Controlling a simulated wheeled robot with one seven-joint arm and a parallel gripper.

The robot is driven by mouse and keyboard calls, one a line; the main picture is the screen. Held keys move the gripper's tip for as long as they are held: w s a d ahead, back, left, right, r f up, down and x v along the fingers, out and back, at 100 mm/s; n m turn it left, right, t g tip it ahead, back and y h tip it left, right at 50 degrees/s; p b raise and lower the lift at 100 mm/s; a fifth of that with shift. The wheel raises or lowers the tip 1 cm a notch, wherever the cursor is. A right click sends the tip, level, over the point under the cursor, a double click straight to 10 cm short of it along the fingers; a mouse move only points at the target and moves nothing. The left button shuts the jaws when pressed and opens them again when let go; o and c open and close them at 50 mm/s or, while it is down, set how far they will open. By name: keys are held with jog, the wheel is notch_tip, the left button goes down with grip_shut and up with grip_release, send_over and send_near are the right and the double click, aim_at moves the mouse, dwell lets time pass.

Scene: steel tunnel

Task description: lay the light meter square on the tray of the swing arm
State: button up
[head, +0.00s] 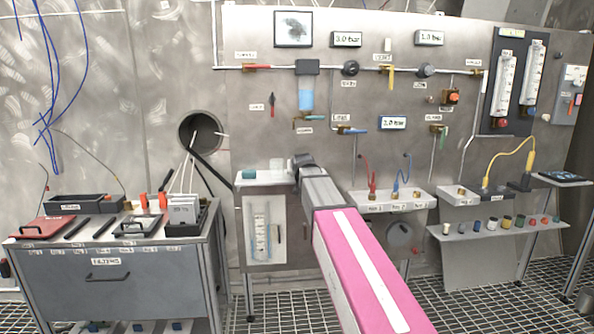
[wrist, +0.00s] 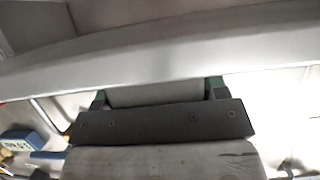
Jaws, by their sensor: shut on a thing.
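My gripper (head: 300,161) is at the far end of my arm in the head view, beside a small white shelf. In the wrist view my gripper (wrist: 158,92) is shut, with a light grey piece between its greenish fingertips. This piece seems to be the light meter (wrist: 155,95); most of it is hidden by the dark gripper body. In the head view the held piece cannot be made out clearly. I cannot tell for sure which surface is the swing arm's tray; the white shelf (head: 262,182) at my gripper carries a small teal block (head: 248,173).
A filter cart (head: 115,275) with trays and cases stands at the left. A valve panel (head: 340,90) fills the back. White holders (head: 392,201) with red and blue leads are right of my arm. A dark flat item (head: 562,176) lies on a far-right ledge. Floor is grating.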

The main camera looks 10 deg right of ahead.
jog(key=shift+w+f, duration=0.15)
jog(key=shift+f, duration=0.15)
jog(key=o, duration=0.7)
jog(key=shift+r, duration=0.1)
